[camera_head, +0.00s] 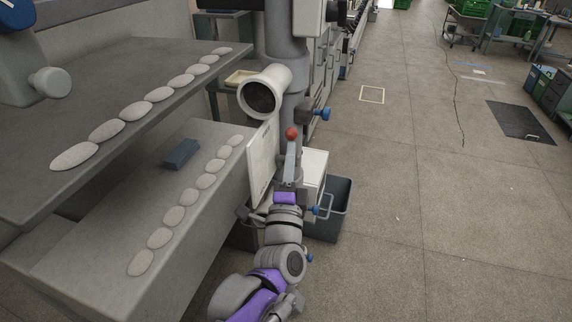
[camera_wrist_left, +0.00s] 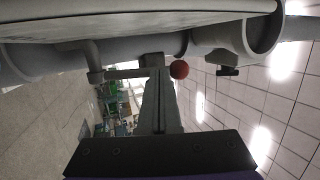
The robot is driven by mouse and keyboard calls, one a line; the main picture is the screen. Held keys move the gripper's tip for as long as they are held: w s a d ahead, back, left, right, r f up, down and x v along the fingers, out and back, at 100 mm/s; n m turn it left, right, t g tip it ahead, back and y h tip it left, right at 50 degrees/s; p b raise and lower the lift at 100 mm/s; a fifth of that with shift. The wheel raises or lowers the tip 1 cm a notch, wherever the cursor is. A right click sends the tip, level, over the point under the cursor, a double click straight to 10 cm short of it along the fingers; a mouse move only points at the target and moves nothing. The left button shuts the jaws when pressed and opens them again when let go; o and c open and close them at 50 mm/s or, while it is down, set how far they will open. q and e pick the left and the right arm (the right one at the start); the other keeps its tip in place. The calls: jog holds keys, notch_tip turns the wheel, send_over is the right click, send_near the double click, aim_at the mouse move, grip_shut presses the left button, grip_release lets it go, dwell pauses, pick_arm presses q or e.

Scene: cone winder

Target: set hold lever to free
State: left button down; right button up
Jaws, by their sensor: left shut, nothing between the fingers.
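The hold lever's red ball knob (camera_head: 291,134) shows in the head view just above my left gripper (camera_head: 290,158), in front of the grey column. Its shaft is mostly hidden there by my gripper. In the left wrist view the red knob (camera_wrist_left: 180,69) sits just right of the tips of my left gripper (camera_wrist_left: 154,66). A thin grey bar (camera_wrist_left: 124,73) runs left behind the tips, apparently the lever's arm. My left fingers are shut with nothing between them. I cannot tell whether they touch the lever. My right gripper is not in view.
A white cylinder mouth (camera_head: 262,94) and a blue knob (camera_head: 323,114) are close to the lever. A pale upright plate (camera_head: 262,162) stands left of my gripper, a dark bin (camera_head: 340,205) right. Shelves with pale oval pieces (camera_head: 162,94) fill the left.

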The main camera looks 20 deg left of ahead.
pick_arm(q)
jog(key=shift+w+r+g+p, duration=0.6)
jog(key=shift+w+p, duration=0.1)
jog(key=shift+w, duration=0.15)
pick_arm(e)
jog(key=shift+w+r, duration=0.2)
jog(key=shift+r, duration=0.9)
